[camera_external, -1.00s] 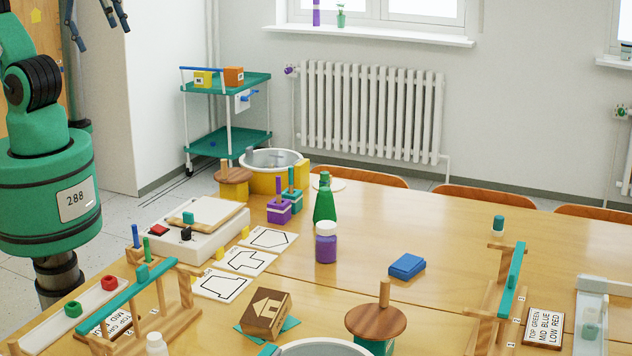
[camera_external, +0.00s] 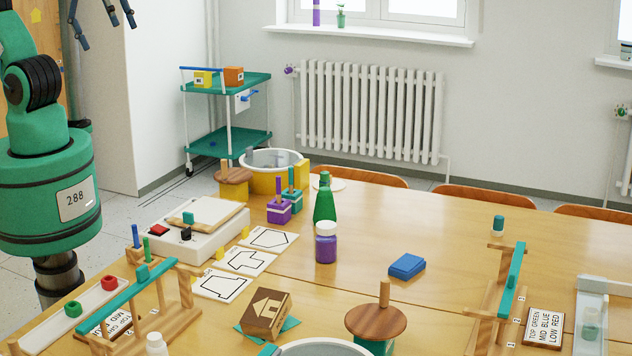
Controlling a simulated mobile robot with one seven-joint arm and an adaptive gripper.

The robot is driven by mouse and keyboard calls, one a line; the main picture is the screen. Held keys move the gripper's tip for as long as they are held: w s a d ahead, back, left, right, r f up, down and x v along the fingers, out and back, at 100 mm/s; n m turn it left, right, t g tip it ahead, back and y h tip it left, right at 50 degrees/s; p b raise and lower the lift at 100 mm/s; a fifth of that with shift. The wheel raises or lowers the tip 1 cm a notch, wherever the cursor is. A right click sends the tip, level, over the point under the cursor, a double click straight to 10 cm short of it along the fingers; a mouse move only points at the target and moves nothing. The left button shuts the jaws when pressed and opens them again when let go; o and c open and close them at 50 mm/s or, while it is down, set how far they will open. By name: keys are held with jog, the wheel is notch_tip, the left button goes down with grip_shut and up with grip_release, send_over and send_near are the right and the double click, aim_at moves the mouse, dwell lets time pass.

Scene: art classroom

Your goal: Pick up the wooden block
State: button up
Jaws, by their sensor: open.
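The wooden block (camera_external: 267,313) is brown with a pale house shape on its top face. It rests tilted or angled on a teal sheet (camera_external: 289,324) near the front of the table, left of centre. My gripper (camera_external: 103,22) is at the top left edge of the view, high above and far from the block. Its dark fingers are spread open and empty, and its upper part is cut off by the frame.
Wooden racks with teal bars (camera_external: 140,287) stand left of the block and at the table's right (camera_external: 514,280). A round wooden lid with a peg (camera_external: 375,321), a purple jar (camera_external: 326,248), a green bottle (camera_external: 324,205) and a blue block (camera_external: 407,266) stand nearby. The right middle is fairly clear.

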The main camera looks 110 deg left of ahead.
jog(key=w+d+f+m+g+y+p, duration=0.1)
jog(key=w+d+f+m, duration=0.15)
jog(key=w+m, duration=0.5)
jog(key=w+d+f+m+g, duration=0.1)
jog(key=w+f+m, duration=0.25)
jog(key=w, duration=0.75)
jog(key=w+d+f+m+y+p, duration=0.1)
jog(key=w+d+f+m, duration=0.15)
jog(key=w+m, duration=0.5)
jog(key=w+d+f+m, duration=0.3)
jog(key=w+f+m, duration=0.2)
jog(key=f, duration=0.5)
jog(key=w+d+f+m+g+y+p, duration=0.1)
jog(key=w+d+f+m, duration=0.3)
jog(key=f, duration=0.6)
jog(key=w+d+f+m, duration=0.4)
jog(key=w+f+m, duration=0.3)
jog(key=f, duration=0.3)
jog(key=shift+w+f+g, duration=0.25)
jog(key=shift+w+g, duration=0.15)
jog(key=shift+w, duration=0.3)
jog(key=shift+m, duration=0.25)
send_over(263, 306)
jog(key=d, duration=0.2)
jog(key=f, duration=0.7)
jog(key=shift+s+a+f+b, duration=0.2)
jog(key=shift+s+b, duration=0.2)
jog(key=shift+w+a+f, duration=0.1)
jog(key=shift+f, duration=0.25)
